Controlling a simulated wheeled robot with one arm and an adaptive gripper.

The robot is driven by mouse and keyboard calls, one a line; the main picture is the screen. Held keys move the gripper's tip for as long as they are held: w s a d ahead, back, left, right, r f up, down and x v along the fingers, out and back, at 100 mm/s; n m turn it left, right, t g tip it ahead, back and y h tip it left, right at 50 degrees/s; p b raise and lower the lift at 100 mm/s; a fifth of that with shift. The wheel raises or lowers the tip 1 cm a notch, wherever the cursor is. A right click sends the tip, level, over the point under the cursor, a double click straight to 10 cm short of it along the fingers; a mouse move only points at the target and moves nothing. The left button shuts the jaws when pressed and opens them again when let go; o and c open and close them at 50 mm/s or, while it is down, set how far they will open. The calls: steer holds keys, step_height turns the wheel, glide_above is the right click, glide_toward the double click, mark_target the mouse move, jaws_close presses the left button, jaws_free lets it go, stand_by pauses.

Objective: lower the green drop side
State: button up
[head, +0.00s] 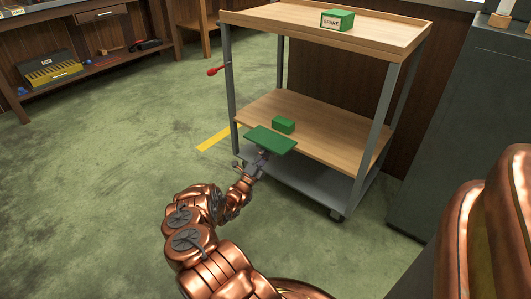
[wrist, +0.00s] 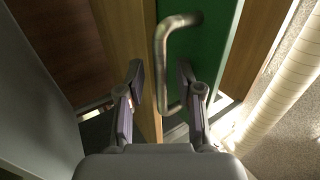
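The green drop side (head: 270,139) is a flat green panel at the front edge of the cart's lower wooden shelf. I cannot tell its exact tilt. In the wrist view its green face (wrist: 212,38) fills the upper middle and carries a bent metal handle (wrist: 160,52). My gripper (head: 264,153) is at the panel's near edge in the head view. In the wrist view my gripper (wrist: 163,85) is open, with one finger on each side of the handle. The fingers look apart from the handle. The handle is hidden in the head view.
The cart has a wooden top (head: 280,21) bearing a green SPARE box (head: 337,20). A small green box (head: 283,125) sits on the lower shelf (head: 330,138) behind the panel. A red-knobbed lever (head: 213,72) sticks out from the left post. Open floor (head: 120,160) lies left; a dark cabinet (head: 450,120) stands right.

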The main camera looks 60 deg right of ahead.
steer(key=v, duration=1.2)
steer(key=shift+d, duration=0.1)
stand_by(0.5)
